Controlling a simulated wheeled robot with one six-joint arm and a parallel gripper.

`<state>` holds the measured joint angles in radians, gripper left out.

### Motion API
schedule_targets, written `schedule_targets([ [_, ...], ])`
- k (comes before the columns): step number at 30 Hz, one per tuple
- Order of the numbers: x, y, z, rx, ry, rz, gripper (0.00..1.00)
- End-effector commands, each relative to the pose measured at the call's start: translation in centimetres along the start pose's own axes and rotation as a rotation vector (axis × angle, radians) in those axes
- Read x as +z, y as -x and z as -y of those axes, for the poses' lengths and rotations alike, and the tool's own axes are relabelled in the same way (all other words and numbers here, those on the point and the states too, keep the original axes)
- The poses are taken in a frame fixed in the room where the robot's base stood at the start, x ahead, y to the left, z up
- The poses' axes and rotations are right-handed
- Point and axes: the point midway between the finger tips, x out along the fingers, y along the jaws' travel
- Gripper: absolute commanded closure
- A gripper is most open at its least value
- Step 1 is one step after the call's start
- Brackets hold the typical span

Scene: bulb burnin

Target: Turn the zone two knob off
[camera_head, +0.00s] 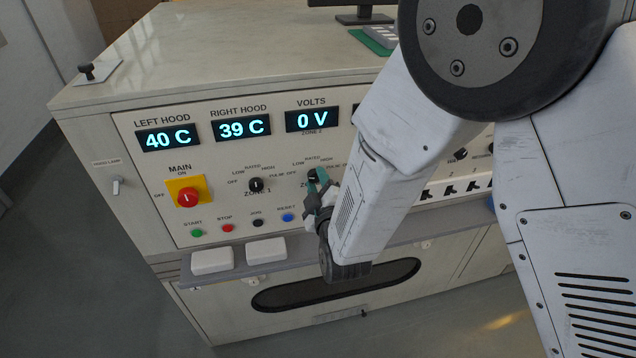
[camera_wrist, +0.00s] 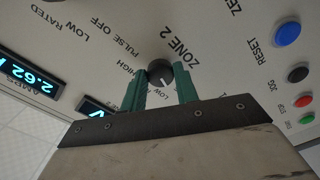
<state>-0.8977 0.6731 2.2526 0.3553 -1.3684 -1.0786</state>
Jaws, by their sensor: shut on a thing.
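The zone two knob (camera_wrist: 160,72) is a small black round knob beside the printed words ZONE 2 in the wrist view. A pale mark shows on its lower side; its exact setting is hard to read. My gripper (camera_wrist: 161,84) has its two green fingers on either side of the knob, shut on it. In the head view my gripper (camera_head: 319,181) reaches the panel at the zone two knob (camera_head: 313,175), which is partly hidden by the fingers. The zone two volts display (camera_head: 312,118) reads 0 V.
The zone one knob (camera_head: 256,185) is left of my gripper. The red main switch (camera_head: 187,197) sits on a yellow plate farther left. Start, stop, jog and blue reset (camera_head: 288,217) buttons line the panel below. A grey ledge (camera_head: 285,251) juts out under them.

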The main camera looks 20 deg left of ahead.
Motion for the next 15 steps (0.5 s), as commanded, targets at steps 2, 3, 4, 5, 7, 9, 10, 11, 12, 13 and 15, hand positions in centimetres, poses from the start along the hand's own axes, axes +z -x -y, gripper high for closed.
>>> schedule_targets([
  [2,0.01,0.05,0.06,-0.002,0.039,0.0,0.93],
  [3,0.0,0.05,0.06,-0.002,0.056,0.0,0.93],
  [4,0.01,0.05,0.06,-0.002,0.068,0.0,0.93],
  [5,0.01,0.05,0.06,-0.002,0.078,0.0,0.93],
  [7,0.01,0.05,0.05,-0.002,0.1,0.0,0.93],
  [9,0.01,0.05,0.05,-0.002,0.114,0.0,0.93],
  [10,0.02,0.05,0.05,-0.002,0.119,0.0,0.93],
  [11,0.01,0.05,0.05,-0.002,0.124,0.0,0.93],
  [12,0.02,0.05,0.05,-0.002,0.128,0.0,0.93],
  [13,0.02,0.05,0.05,-0.002,0.131,0.0,0.93],
  [15,0.02,0.05,0.05,-0.002,0.134,0.0,0.93],
])
